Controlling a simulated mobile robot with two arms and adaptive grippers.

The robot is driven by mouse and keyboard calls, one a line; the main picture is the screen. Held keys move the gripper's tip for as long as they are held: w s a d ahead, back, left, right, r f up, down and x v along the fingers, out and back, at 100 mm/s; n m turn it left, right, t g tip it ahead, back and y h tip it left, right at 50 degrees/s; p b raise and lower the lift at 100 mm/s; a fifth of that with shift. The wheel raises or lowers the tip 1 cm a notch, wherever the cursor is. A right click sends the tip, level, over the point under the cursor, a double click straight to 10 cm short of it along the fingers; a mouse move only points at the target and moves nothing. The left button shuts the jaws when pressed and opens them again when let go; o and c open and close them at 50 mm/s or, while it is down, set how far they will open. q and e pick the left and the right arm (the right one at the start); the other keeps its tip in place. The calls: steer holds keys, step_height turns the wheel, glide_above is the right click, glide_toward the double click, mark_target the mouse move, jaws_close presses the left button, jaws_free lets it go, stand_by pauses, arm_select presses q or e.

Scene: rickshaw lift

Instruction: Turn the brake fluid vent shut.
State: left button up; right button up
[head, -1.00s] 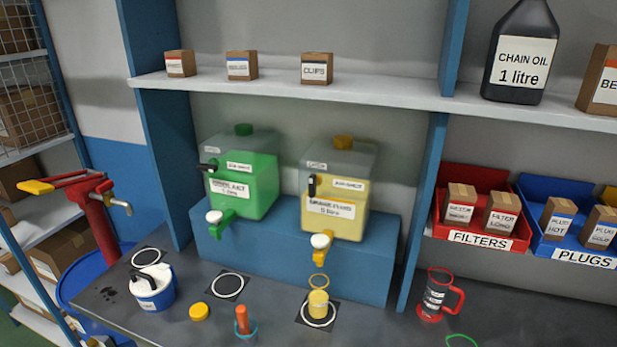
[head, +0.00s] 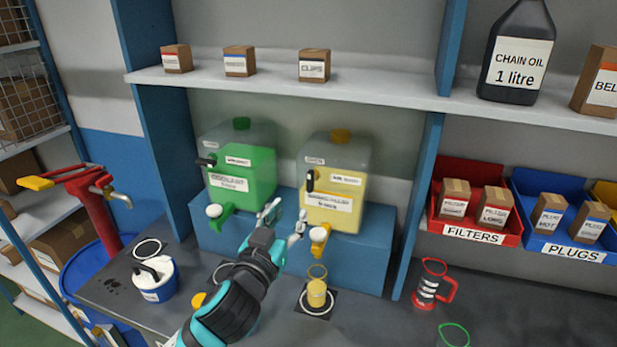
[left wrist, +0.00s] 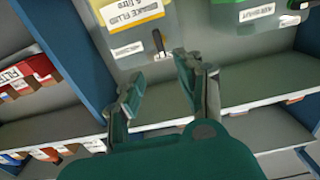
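The brake fluid container (head: 335,190) is a clear box of yellow fluid with a yellow cap, on a blue step. Its black vent lever (head: 310,181) stands upright on the upper left of its front, left of a small "AIR SHUT" label (head: 345,179). My left gripper (head: 286,212) is open and empty, below and left of the lever, in front of the gap between the two containers. In the left wrist view, which looks upside down, the lever (left wrist: 158,41) shows just beyond the open left fingers (left wrist: 158,75), apart from them. My right gripper is out of view.
A green coolant container (head: 240,170) stands to the left, its black lever lying sideways. The brake fluid tap (head: 319,236) hangs over a small vessel of yellow fluid (head: 316,291). A shelf (head: 390,98) crosses above. A red-handled jug (head: 430,284) stands right.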

mark_target(309, 182)
arm_select(q)
steer(key=p+x, duration=0.3)
steer(key=x, duration=0.8)
steer(key=shift+w+d, duration=0.15)
steer(key=shift+w, duration=0.2)
steer(key=shift+w+d+f+p, duration=0.1)
steer(key=shift+w+d+p, duration=0.1)
steer(key=shift+w+p, duration=0.35)
steer(key=shift+w, duration=0.1)
jaws_close()
